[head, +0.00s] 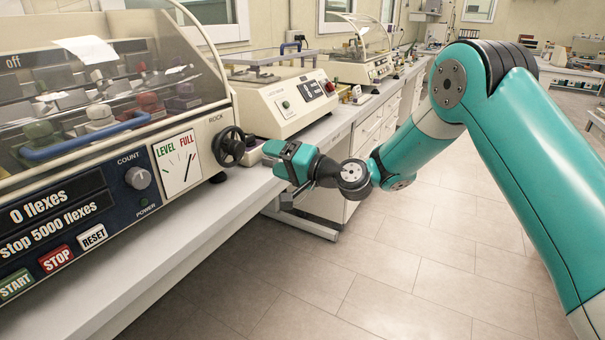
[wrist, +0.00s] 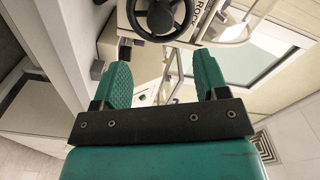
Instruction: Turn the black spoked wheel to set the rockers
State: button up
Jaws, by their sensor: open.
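The black spoked wheel (head: 230,146) is mounted on the right end of the flex testing machine (head: 125,170), beside the word ROCK. It also shows at the top of the wrist view (wrist: 160,17), its upper part cut off by the frame edge. My gripper (head: 282,172) is to the right of the wheel and a little lower in the head view, above the bench edge. In the wrist view my gripper's two green fingers (wrist: 163,75) are apart with nothing between them. The wheel lies beyond the fingertips, and I see no contact. A dial marked LEVEL and FULL (head: 179,165) sits left of the wheel.
The machine has a clear cover (head: 190,50), a COUNT knob (head: 138,178) and START, STOP and RESET buttons (head: 93,236). A second cream machine (head: 285,100) stands behind my gripper on the bench (head: 190,225). The floor to the right is clear.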

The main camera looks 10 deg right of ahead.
jog(key=b+v, duration=0.1)
jog(key=v, duration=0.5)
jog(key=shift+s+d, duration=0.25)
jog(key=shift+d, duration=0.05)
jog(key=s+a+r+n+g+h+p, duration=0.1)
jog(key=s+a+r+n+g, duration=0.2)
jog(key=s, duration=0.4)
jog(key=s+a+r+n+g+h+p, duration=0.1)
jog(key=s+r+n+g, duration=0.25)
jog(key=s, duration=0.25)
jog(key=s+d+n+g+h+p, duration=0.1)
jog(key=s+d+h, duration=0.3)
jog(key=s, duration=0.7)
jog(key=s+d+n+g+h+p, duration=0.1)
jog(key=s+d+n+g+h, duration=0.1)
jog(key=s+d, duration=0.4)
jog(key=s+g+h, duration=0.1)
jog(key=s+h, duration=0.1)
jog(key=s, duration=0.2)
jog(key=shift+s+r, duration=0.35)
jog(key=shift+a+g, duration=0.1)
jog(key=shift+g, duration=0.15)
